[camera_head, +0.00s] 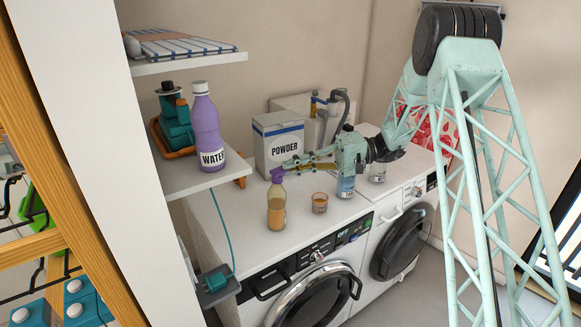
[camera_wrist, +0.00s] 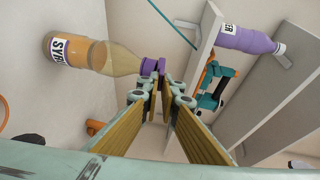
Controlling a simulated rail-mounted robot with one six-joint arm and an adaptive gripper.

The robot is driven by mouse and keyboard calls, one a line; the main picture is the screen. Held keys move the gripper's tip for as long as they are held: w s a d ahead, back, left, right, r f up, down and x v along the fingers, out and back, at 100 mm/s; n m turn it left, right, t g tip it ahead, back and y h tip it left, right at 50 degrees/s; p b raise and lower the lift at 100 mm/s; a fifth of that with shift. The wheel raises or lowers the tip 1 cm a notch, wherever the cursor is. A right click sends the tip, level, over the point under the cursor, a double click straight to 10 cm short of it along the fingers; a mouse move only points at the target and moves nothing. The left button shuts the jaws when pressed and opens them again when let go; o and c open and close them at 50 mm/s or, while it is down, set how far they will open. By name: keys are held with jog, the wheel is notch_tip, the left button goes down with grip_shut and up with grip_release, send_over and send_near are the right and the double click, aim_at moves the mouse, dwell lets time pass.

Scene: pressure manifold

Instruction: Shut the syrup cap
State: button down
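The syrup bottle (camera_head: 277,207), with amber contents and a clear neck, stands upright on the washer top. Its purple cap (camera_head: 278,175) is raised to one side at the top; whether it is shut is too small to tell. In the wrist view the syrup bottle (camera_wrist: 92,55) lies across the upper left, with the purple cap (camera_wrist: 150,67) just beyond my fingertips. My gripper (camera_head: 288,163) reaches in from the right at cap height. In the wrist view my gripper (camera_wrist: 161,80) has its fingertips close together with a narrow gap. Whether they touch the cap is unclear.
An orange-rimmed cup (camera_head: 320,203) and a blue-labelled can (camera_head: 345,187) stand right of the bottle. The powder box (camera_head: 279,145) is behind. The water bottle (camera_head: 206,130) stands on a shelf at left. The washer's front edge is clear.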

jog(key=shift+f+y, duration=0.5)
jog(key=shift+y, duration=0.1)
jog(key=shift+m, duration=0.3)
jog(key=c, duration=2.9)
grip_release()
jog(key=shift+d, duration=0.1)
jog(key=shift+g, duration=0.3)
jog(key=shift+w+d, duration=0.35)
jog(key=shift+d, duration=1.6)
jog(key=shift+w+d, duration=0.35)
jog(key=shift+d, duration=1.6)
jog(key=shift+w+d, duration=0.35)
jog(key=shift+d, duration=1.6)
